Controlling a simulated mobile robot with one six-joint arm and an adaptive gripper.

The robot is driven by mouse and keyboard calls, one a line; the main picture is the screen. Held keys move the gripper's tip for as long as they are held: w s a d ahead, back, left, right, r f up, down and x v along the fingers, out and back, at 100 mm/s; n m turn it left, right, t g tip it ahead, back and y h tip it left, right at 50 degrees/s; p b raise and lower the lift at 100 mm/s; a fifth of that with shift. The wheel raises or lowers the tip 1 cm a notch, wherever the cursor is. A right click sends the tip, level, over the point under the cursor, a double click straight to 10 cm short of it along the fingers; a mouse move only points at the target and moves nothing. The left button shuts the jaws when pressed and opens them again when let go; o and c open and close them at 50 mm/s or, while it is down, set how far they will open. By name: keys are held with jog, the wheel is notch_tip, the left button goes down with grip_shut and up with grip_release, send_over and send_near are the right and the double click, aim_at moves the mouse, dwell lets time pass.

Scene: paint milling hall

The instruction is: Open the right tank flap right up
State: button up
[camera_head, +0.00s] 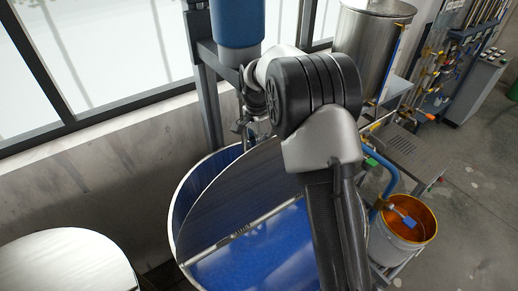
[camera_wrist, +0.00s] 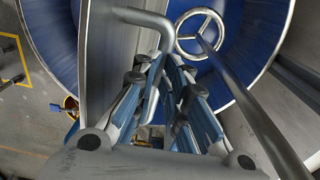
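The right tank (camera_head: 176,212) holds blue paint and stands in the lower middle of the head view. Its half-round metal flap (camera_head: 232,188) is tilted up from a hinge bar across the tank, partly raised. In the wrist view the flap (camera_wrist: 97,70) shows nearly edge-on at the left, with a bent tube handle (camera_wrist: 150,18) on it. My gripper (camera_wrist: 167,75) has its fingers close on both sides of the handle and appears shut on it. In the head view my gripper (camera_head: 247,125) is small and partly hidden at the flap's upper edge.
Inside the tank are a ring-shaped wheel (camera_wrist: 200,36) and a long shaft (camera_wrist: 250,105), close to my gripper. A pale round top (camera_head: 65,262) lies at the left. A steel vessel (camera_head: 368,50) and an orange-filled bucket (camera_head: 402,238) stand at the right. Windows line the back.

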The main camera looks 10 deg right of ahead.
jog(key=o, duration=0.4)
jog(key=f, duration=0.1)
jog(key=s, duration=0.1)
jog(key=f, duration=0.1)
jog(key=shift+s+d+f+g, duration=0.15)
jog(key=shift+d+f+g, duration=0.15)
jog(key=shift+f+g, duration=0.1)
jog(key=shift+o, duration=0.2)
jog(key=shift+r, duration=0.1)
jog(key=shift+r, duration=0.1)
notch_tip(320, 180, up, 12)
jog(key=w, duration=0.1)
jog(key=shift+a, duration=0.25)
jog(key=shift+w, duration=0.1)
